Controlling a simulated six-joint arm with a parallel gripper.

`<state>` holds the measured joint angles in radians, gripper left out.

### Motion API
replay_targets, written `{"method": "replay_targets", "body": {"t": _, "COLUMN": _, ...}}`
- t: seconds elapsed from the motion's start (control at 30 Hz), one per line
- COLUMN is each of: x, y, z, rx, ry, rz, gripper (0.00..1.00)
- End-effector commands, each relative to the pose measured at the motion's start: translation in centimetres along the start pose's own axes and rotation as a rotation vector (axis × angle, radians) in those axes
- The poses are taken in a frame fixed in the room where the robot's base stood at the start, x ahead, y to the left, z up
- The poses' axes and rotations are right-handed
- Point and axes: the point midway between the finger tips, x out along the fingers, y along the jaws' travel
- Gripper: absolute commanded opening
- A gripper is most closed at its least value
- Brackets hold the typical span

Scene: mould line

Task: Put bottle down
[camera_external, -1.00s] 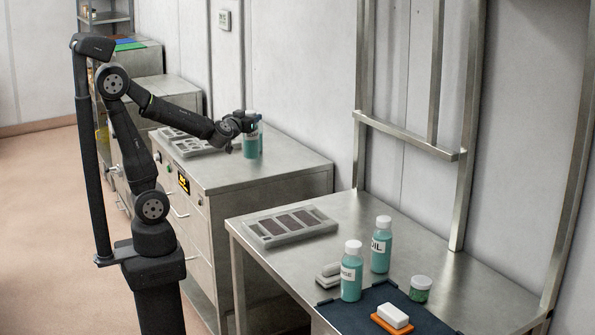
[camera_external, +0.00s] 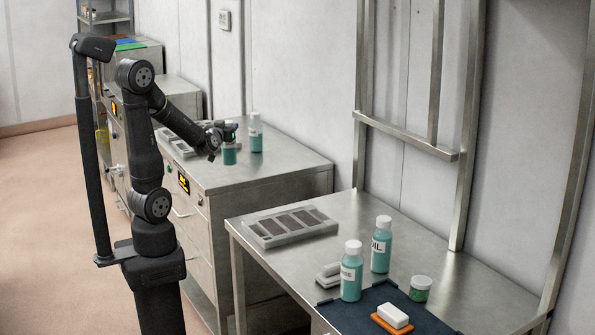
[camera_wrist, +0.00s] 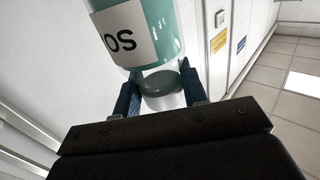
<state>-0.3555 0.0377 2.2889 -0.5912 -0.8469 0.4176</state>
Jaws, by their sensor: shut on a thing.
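My gripper (camera_external: 229,131) is shut on the top end of a teal bottle (camera_external: 229,154) with a white label, over the left part of the steel cabinet top (camera_external: 275,160). In the wrist view the bottle (camera_wrist: 165,30) shows large, its label ending in "OS", with its cap end (camera_wrist: 162,88) between my two blue fingers. The bottle looks about upright in the outside view; I cannot tell whether its base touches the cabinet top. A second teal bottle (camera_external: 255,140) with a white cap stands just right of it, apart.
Grey trays (camera_external: 180,145) lie left of and behind the held bottle. The cabinet top is clear to the front right. On the nearer table (camera_external: 350,225) are a mould tray (camera_external: 290,226), two teal bottles (camera_external: 381,246) (camera_external: 351,275), a small jar (camera_external: 420,289) and a white block (camera_external: 393,315).

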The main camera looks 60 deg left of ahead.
Motion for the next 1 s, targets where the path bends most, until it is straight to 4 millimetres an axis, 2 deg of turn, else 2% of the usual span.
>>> {"method": "replay_targets", "body": {"t": 0.2, "x": 1.4, "y": -1.4, "z": 1.1, "rx": 0.000, "ry": 0.002, "rz": -0.002, "gripper": 0.00}}
{"method": "replay_targets", "body": {"t": 0.37, "x": 1.5, "y": -1.5, "z": 1.9, "rx": 0.001, "ry": 0.000, "rz": 0.000, "gripper": 0.00}}
{"method": "replay_targets", "body": {"t": 0.6, "x": 1.5, "y": -1.5, "z": 4.7, "rx": 0.002, "ry": -0.001, "rz": 0.000, "gripper": 0.00}}
{"method": "replay_targets", "body": {"t": 1.0, "x": 1.4, "y": -1.4, "z": 5.2, "rx": 0.000, "ry": 0.003, "rz": 0.001, "gripper": 0.00}}
